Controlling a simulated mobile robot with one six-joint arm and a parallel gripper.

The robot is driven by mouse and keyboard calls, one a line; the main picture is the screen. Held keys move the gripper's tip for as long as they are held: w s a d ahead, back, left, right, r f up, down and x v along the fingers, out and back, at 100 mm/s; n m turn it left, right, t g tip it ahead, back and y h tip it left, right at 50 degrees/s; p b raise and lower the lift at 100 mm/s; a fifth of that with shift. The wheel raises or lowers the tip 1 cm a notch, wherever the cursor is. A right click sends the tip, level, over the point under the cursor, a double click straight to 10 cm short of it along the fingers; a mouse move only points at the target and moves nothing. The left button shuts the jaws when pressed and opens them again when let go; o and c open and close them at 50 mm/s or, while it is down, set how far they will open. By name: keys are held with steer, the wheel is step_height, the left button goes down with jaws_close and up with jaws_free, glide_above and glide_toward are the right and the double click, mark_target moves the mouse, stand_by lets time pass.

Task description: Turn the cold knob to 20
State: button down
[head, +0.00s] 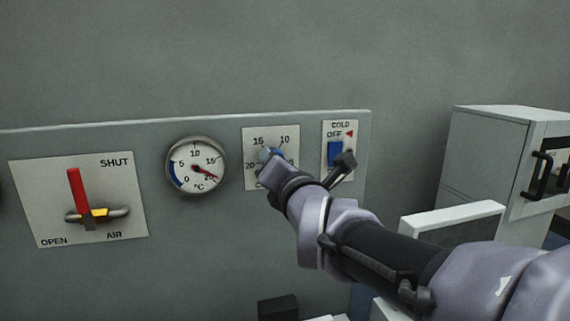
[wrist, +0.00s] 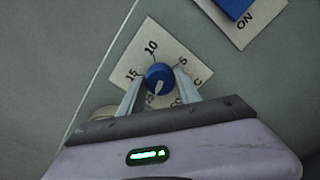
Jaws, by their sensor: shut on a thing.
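The blue cold knob (wrist: 158,74) sits on a white dial plate (wrist: 185,45) marked 15, 10 and 5. My gripper (wrist: 158,92) is shut on the knob, one finger on each side. The knob's white pointer points down and slightly left in the wrist view, toward a mark partly hidden by my gripper, which I cannot read surely. In the head view, the knob (head: 276,153) shows behind my gripper (head: 270,160), and 20, 15 and 10 are legible on its plate.
A round °C gauge (head: 195,166) left of the knob has its red needle near 20. Further left is an AIR plate with a red lever (head: 77,190). Right of the knob is a COLD switch with a blue part (head: 335,153). A grey cabinet (head: 490,150) stands at right.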

steer(key=c, duration=0.8)
jaws_free()
steer(key=shift+c, duration=0.2)
steer(key=p+v, duration=0.3)
steer(key=v, duration=1.4)
steer(key=shift+s, duration=0.2)
steer(key=shift+d, duration=0.1)
